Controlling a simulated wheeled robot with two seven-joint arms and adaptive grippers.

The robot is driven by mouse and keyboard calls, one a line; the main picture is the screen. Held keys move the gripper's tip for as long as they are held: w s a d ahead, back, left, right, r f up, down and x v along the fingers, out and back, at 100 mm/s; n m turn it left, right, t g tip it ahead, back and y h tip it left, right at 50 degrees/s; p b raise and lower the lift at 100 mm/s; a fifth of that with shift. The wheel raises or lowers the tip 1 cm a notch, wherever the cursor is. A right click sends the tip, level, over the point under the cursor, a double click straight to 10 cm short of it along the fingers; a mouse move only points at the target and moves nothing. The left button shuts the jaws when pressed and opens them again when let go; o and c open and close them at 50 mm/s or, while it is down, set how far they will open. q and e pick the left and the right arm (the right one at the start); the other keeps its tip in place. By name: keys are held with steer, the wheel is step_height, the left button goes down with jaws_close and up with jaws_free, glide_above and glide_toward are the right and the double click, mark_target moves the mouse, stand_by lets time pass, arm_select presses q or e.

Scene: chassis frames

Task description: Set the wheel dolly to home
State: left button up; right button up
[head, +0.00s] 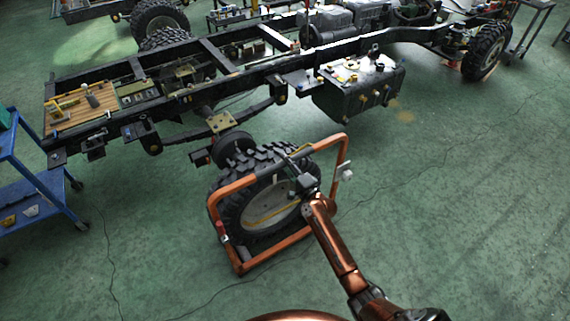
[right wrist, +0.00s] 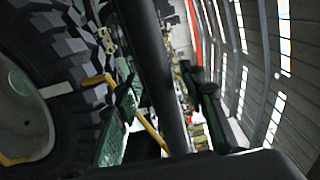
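The wheel dolly (head: 276,262) is an orange tubular frame standing on the floor in the middle of the head view. It carries an upright black knobby tyre (head: 232,208) with a pale rim. My right gripper (head: 300,178) is at the dolly's upper rail, in front of the tyre. In the right wrist view a dark bar (right wrist: 155,75) runs between the fingers, with a gap beside it, so the gripper looks open around it. The tyre (right wrist: 80,60) fills the left of that view. My left gripper is not in view.
A long black truck chassis (head: 245,80) stands behind the dolly, with an axle hub (head: 232,145) just beyond the tyre. A blue cart (head: 40,185) is at the left edge. The green floor to the right of the dolly is clear.

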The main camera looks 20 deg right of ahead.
steer(key=shift+w, duration=0.1)
steer(key=shift+c, duration=0.4)
jaws_close()
stand_by(0.3)
